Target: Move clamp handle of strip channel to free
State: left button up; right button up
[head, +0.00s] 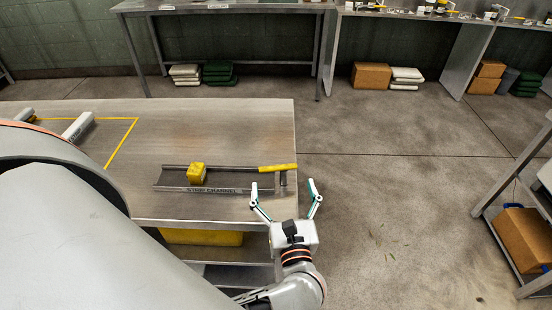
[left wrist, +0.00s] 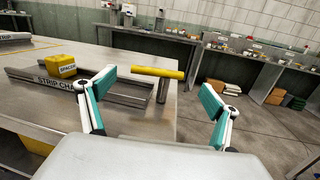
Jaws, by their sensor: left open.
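The strip channel (head: 222,188) is a low grey metal rail frame near the right edge of the steel table, lettered on its front side. Its clamp handle (head: 277,168) is a yellow bar on a short metal post at the channel's right end. A yellow block marked SPACER (head: 197,174) sits at the channel's left part. My right gripper is not in view.
The steel table (head: 255,125) ends just right of the channel, with open floor (head: 400,220) beyond. A grey bar (head: 78,126) lies by a yellow outline at the left. A yellow bin (head: 202,238) stands under the table. A shelf with a cardboard box (head: 524,235) stands far right.

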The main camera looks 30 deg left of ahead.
aim_at(278, 170)
pick_arm(q)
jog(key=shift+a+f+n, duration=0.2)
jog(key=shift+f+n, duration=0.05)
jog(key=shift+n, duration=0.15)
jog(key=shift+w+a+f+g, duration=0.1)
jog(key=shift+w+a+g, duration=0.1)
jog(key=shift+w+g, duration=0.1)
jog(key=shift+p+x, duration=0.7)
jog(key=shift+x, duration=2.75)
jog(key=c, duration=1.6)
